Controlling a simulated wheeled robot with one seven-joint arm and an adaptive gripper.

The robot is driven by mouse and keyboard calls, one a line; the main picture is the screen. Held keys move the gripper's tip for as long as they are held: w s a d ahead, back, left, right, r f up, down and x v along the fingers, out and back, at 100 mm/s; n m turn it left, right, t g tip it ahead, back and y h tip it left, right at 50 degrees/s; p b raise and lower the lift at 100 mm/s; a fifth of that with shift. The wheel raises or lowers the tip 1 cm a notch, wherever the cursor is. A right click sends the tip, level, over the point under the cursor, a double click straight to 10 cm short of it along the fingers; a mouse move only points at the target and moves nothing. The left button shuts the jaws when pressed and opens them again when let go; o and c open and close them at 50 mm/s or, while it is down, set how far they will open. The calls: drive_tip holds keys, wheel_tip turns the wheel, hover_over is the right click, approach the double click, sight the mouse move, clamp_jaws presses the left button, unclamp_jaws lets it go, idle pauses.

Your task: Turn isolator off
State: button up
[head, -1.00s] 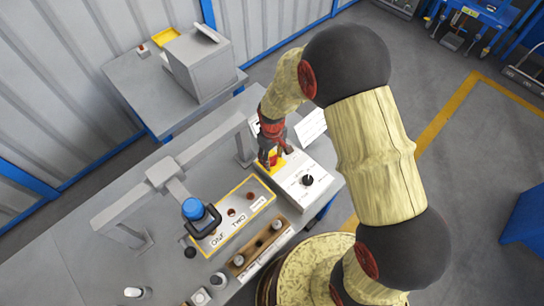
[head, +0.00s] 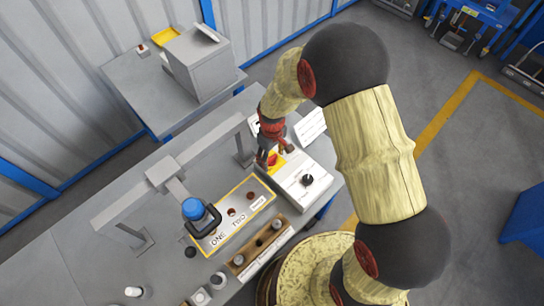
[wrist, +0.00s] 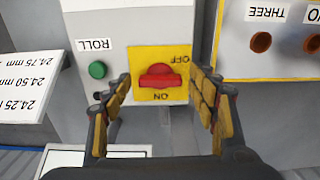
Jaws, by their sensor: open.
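The isolator is a red rotary knob (wrist: 160,79) on a yellow plate (wrist: 176,54), set in a light control box (head: 312,172). In the wrist view the lettering is upside down, with OFF above the knob and ON below it. The knob's grip bar lies roughly sideways in that view. My gripper (wrist: 160,76) is open, one finger on each side of the yellow plate, with the knob between the fingers in the picture. I see no finger clearly touching the knob. In the head view my gripper (head: 273,155) partly hides the yellow plate.
A green button (wrist: 97,70) labelled ROLL is left of the plate in the wrist view. A yellow-edged panel (wrist: 230,45) with holes is close on the right. A white card (wrist: 28,85) with millimetre sizes stands at left. A black knob (head: 307,180) is on the control box.

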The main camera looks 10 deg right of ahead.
sight(272, 159)
drive_tip(key=shift+r, duration=0.1)
wheel_tip(272, 159, up, 12)
idle(0.7)
idle(0.5)
drive_tip(key=s+d+r+m+t+b, duration=0.1)
drive_tip(key=s+d+r, duration=0.4)
drive_tip(key=s+r, duration=0.5)
drive_tip(key=s+d+r+m+t+b, duration=0.2)
drive_tip(key=s+d+r+m+t, duration=0.2)
drive_tip(key=s+r, duration=0.6)
drive_tip(key=shift+d+r+m+t, duration=0.3)
drive_tip(key=shift+d+r+m, duration=0.1)
drive_tip(key=shift+r+m, duration=0.6)
drive_tip(key=shift+c, duration=0.5)
